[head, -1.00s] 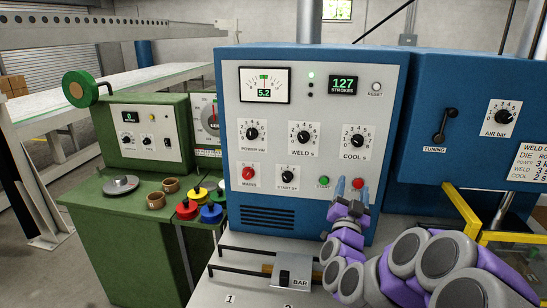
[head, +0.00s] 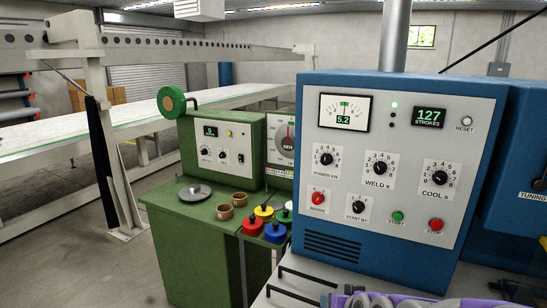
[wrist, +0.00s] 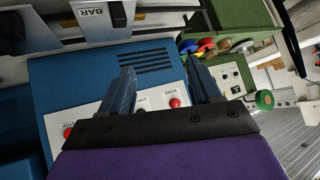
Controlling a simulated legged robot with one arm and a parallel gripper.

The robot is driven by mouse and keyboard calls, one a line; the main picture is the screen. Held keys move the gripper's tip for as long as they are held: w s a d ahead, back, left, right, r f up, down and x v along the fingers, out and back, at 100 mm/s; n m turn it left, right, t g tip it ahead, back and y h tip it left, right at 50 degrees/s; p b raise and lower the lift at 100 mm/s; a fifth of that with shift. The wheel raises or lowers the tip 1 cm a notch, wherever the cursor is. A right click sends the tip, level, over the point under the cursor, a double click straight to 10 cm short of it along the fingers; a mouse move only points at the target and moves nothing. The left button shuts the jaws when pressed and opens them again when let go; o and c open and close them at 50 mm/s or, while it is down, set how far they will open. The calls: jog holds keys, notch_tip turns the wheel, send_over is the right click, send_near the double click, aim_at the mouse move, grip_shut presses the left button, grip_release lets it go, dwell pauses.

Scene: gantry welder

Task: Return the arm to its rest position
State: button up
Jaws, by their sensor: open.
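My gripper (wrist: 160,88) is open and empty in the wrist view, its two blue fingers spread apart. Behind it, upside down in that view, are the welder's control panel (wrist: 205,80) and its blue cabinet (wrist: 85,80).
A green bench unit (head: 190,250) stands left of the welder, with red, yellow and blue knobbed pieces on it. A long white gantry table (head: 80,130) runs behind at the left. Open floor (head: 60,270) lies at the lower left.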

jog(key=s+a+f+n+g+h, duration=0.1)
jog(key=s+g, duration=1)
jog(key=s, duration=1.9)
jog(key=shift+s+a, duration=0.15)
jog(key=shift+s, duration=0.2)
jog(key=shift+f, duration=0.1)
